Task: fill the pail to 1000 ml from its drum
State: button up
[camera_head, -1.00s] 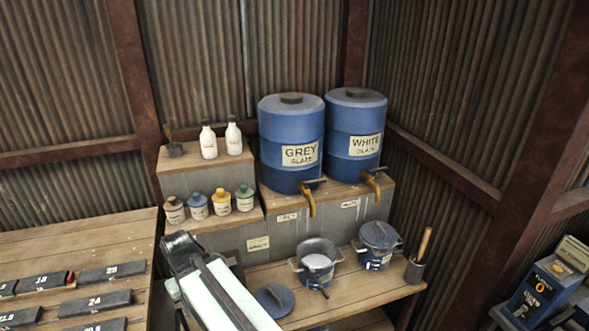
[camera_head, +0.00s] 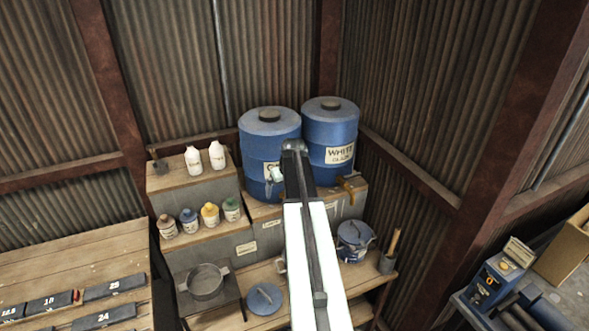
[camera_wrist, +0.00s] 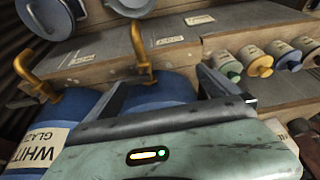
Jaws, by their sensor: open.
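The blue grey-glaze drum (camera_head: 262,133) stands on a raised shelf, its label partly behind my arm. Its brass tap (camera_wrist: 139,45) points at a pail (camera_wrist: 130,5) that is cut off in the wrist view and mostly hidden by my arm in the head view. The white-glaze drum (camera_head: 331,128) stands to its right, with its own brass tap (camera_head: 347,187). A lidded blue pail (camera_head: 355,238) is on the bench below. My gripper (camera_wrist: 163,82) is open and empty, close in front of the grey drum. The pail's fill level cannot be seen.
A loose blue lid (camera_head: 264,299) lies on the bench. A grey pot (camera_head: 206,281) stands on a dark plate to its left. Several glaze jars (camera_head: 210,214) and white bottles (camera_head: 217,155) stand on steps left of the drums. A wooden-handled tool (camera_head: 393,242) stands right.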

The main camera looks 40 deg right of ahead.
jog(key=s+d+r, duration=0.2)
jog(key=d+r, duration=0.1)
jog(key=d, duration=0.4)
jog(key=a+b+x, duration=0.1)
jog(key=b+x, duration=0.5)
jog(key=x, duration=0.2)
jog(key=shift+w+d+h+b, duration=0.2)
jog(key=shift+d+h+b, duration=0.1)
jog(key=shift+d+b, duration=0.1)
jog(key=shift+f, duration=0.15)
